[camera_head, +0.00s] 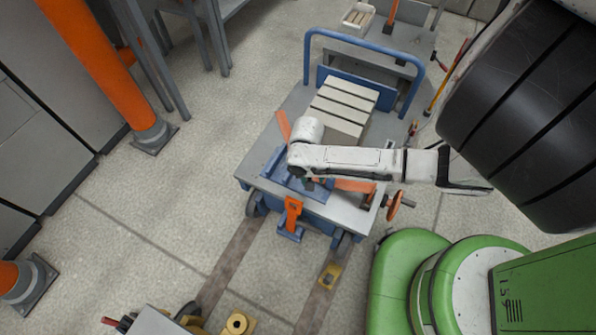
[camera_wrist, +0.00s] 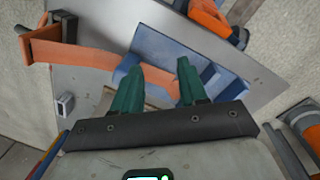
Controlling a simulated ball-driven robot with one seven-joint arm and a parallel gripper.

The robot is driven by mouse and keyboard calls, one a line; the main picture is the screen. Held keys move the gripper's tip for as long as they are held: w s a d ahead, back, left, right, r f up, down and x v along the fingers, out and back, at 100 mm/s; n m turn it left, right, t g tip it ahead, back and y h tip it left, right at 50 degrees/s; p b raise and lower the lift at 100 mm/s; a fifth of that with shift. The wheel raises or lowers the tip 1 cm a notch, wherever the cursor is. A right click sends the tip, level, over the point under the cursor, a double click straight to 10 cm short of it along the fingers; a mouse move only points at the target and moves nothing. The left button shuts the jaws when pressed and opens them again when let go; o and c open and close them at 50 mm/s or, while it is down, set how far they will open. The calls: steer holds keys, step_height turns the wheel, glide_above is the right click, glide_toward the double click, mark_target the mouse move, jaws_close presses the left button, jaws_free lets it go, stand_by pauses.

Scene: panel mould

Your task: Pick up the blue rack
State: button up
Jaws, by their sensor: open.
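The blue rack (camera_head: 318,207) lies on the grey top of a trolley, partly hidden under my arm in the head view. In the wrist view the blue rack (camera_wrist: 160,42) shows as an angular frame with upright walls, just beyond and between my fingers.
The trolley (camera_head: 257,165) has a blue push handle and carries a slatted grey block (camera_head: 345,100). An orange clamp (camera_head: 292,212) sits at the front edge and an orange handwheel (camera_head: 395,205) at the right. Open floor lies left.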

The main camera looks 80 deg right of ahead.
steer(key=w+d+r+m+t, duration=0.1)
steer(key=w+d+r+m, duration=0.1)
steer(key=w+d+m, duration=0.65)
steer(key=shift+n, duration=0.55)
steer(key=f, duration=0.1)
steer(key=d+f, duration=0.1)
steer(key=f, duration=0.1)
steer(key=s+f+b, duration=0.1)
steer(key=shift+d+f, duration=0.25)
steer(key=shift+f, duration=0.15)
steer(key=shift+w+a+f+b, duration=0.15)
steer(key=shift+f+b, duration=0.2)
steer(key=shift+f, duration=0.7)
steer(key=shift+s+a+f+b, duration=0.15)
steer(key=shift+f+b, duration=0.25)
steer(key=shift+f, duration=0.6)
steer(key=shift+w+a+f+b, duration=0.15)
steer(key=shift+f+b, duration=0.2)
steer(key=shift+f, duration=0.7)
steer(key=shift+c, duration=0.2)
jaws_close()
